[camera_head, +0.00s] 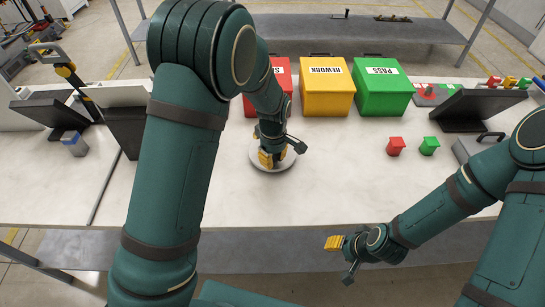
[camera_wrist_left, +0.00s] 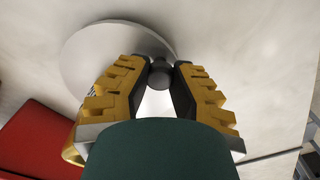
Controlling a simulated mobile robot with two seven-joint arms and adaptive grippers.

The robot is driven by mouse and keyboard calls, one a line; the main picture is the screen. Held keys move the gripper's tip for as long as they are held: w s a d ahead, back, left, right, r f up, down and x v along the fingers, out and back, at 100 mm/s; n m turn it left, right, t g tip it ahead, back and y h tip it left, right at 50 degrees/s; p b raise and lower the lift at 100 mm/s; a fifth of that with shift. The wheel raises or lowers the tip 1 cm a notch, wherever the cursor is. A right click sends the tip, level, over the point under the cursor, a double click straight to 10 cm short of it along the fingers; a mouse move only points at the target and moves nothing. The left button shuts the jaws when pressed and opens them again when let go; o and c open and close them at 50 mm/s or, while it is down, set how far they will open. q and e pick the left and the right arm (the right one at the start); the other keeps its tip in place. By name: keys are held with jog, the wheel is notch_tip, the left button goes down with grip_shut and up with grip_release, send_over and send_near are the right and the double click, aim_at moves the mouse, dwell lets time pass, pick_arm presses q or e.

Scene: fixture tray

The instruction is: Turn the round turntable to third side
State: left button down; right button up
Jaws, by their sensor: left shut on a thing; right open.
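The round turntable (camera_head: 286,163) is a pale grey disc on the white table, in front of the red and yellow bins. In the left wrist view its disc (camera_wrist_left: 88,52) shows beyond the fingers, with a dark round knob (camera_wrist_left: 160,72) between them. My left gripper (camera_head: 272,158) is over the turntable, pointing down; in the wrist view its yellow-padded fingers (camera_wrist_left: 160,82) are shut on the knob. The gripper and arm hide much of the disc in the head view. My right gripper (camera_head: 340,258) is open and empty, out beyond the table's front edge.
Red (camera_head: 281,82), yellow REWORK (camera_head: 326,88) and green PASS (camera_head: 382,90) bins stand behind the turntable. A small red block (camera_head: 396,146) and green block (camera_head: 429,146) lie to the right. Dark monitors stand at both sides. The table's front middle is clear.

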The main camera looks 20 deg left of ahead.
pick_arm(q)
jog(key=shift+s+f, duration=0.15)
jog(key=shift+s, duration=0.05)
jog(key=c, duration=0.7)
grip_release()
jog(key=shift+w, duration=0.1)
jog(key=shift+w+r, duration=0.15)
jog(key=shift+r, duration=0.45)
notch_tip(320, 180, up, 11)
